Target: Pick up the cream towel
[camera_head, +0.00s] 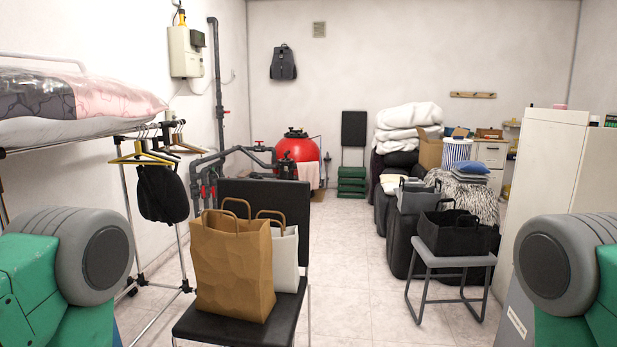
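A pale cream-pink cloth (309,175), possibly the cream towel, hangs low beside the red pool filter tank (297,146) at the back of the room. Its left part is hidden behind the black chair back. Another small cream item (390,184) lies on the dark pile at right; I cannot tell if it is a towel. Green and grey parts of my arms show at the lower left and lower right edges. Neither of my grippers is in view.
A black chair (262,190) with a brown paper bag (232,262) and a white bag (285,257) stands close in front. A grey stool (455,258) with a black bag (455,232) stands at right. A clothes rack (130,215) lines the left. Tiled floor (345,250) between is clear.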

